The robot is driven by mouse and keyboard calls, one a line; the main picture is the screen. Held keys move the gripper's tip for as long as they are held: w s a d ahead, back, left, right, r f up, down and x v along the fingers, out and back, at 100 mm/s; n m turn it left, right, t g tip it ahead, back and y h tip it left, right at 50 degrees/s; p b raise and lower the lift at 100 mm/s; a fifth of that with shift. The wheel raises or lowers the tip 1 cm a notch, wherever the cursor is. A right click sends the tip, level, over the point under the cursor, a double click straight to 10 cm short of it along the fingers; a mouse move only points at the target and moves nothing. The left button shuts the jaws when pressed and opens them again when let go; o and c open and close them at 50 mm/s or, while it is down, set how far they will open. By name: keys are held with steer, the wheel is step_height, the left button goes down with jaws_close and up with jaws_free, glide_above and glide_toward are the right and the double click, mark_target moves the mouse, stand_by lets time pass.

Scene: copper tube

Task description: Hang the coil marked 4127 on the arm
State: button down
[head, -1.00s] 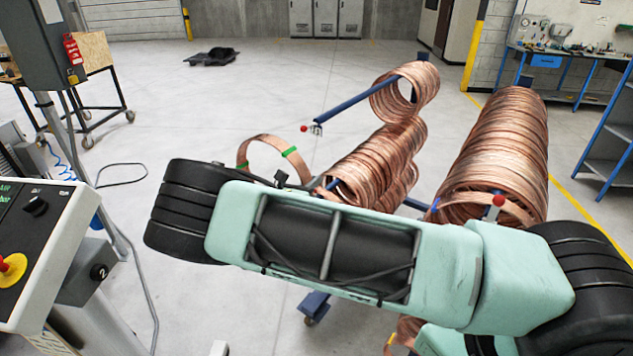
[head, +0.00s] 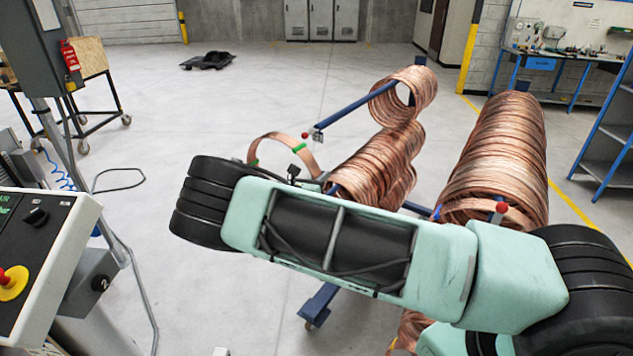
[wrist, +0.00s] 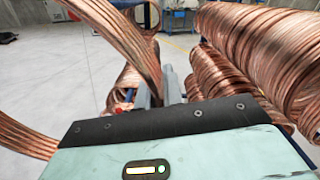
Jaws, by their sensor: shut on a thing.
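The held copper coil (head: 309,160) is a thin ring with green bands, standing beyond my forearm in the head view. In the wrist view the coil (wrist: 118,30) curves from the top down to my gripper (wrist: 156,93), with another part of it at the left. My gripper is shut on it; the grip itself is partly hidden. I cannot read any number. A blue rack arm (head: 345,115) with a red tip slopes up behind the coil and carries copper coils (head: 418,80) at its far end. The held coil appears apart from this arm, left of and below its tip.
Thick coil stacks hang on a lower middle arm (head: 378,165) and on the right arm (head: 505,150), whose tip is red. A control panel (head: 40,245) stands at the near left. The floor beyond the held coil, to the left, is open.

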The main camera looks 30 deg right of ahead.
steer(key=f+b+x, duration=0.2)
steer(key=b+x, duration=1.1)
steer(key=x, duration=1.6)
stand_by(1.6)
steer(key=shift+w+d, duration=0.1)
stand_by(0.4)
